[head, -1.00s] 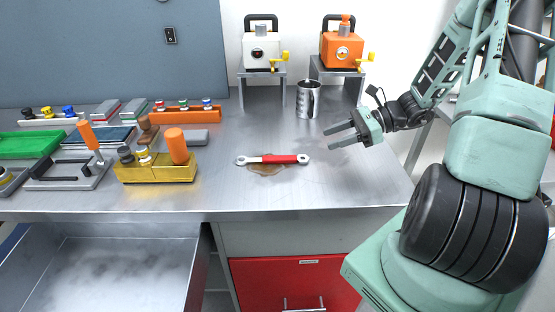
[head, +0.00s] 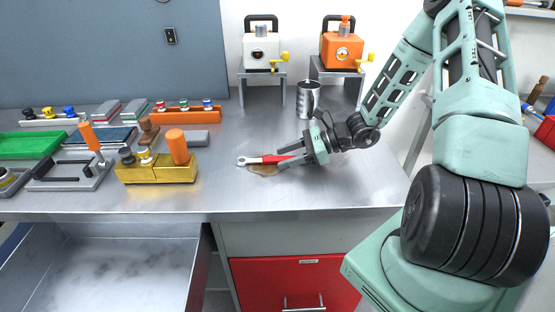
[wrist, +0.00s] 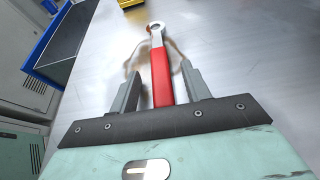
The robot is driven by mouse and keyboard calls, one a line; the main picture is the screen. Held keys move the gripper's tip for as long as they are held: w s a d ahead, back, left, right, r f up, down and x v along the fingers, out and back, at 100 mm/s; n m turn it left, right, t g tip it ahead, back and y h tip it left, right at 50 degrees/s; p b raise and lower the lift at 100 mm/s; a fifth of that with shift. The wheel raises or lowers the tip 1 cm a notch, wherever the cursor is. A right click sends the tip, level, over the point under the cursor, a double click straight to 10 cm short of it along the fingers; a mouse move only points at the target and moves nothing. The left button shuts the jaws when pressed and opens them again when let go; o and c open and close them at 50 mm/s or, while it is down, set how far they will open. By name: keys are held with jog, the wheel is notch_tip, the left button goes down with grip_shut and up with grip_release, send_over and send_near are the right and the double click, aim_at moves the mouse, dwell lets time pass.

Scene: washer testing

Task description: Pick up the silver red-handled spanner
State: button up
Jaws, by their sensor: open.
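The silver spanner with a red handle (head: 270,159) lies flat on the metal bench, over a brown stain. In the head view its right end is hidden behind my gripper (head: 284,159). In the wrist view the spanner (wrist: 160,72) points away from me, its ring end far off. My gripper (wrist: 158,82) is open, with one finger on each side of the red handle. Gaps show between the fingers and the handle. The near end of the spanner is hidden by the gripper body.
A steel mug (head: 308,100) stands behind my gripper. A brass block with an orange knob (head: 157,172) sits to the left. White (head: 261,50) and orange (head: 342,50) machines stand on stands at the back. An open drawer (head: 110,265) is below the bench at left.

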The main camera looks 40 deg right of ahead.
jog(key=shift+w, duration=0.1)
grip_shut()
jog(key=shift+r, duration=0.1)
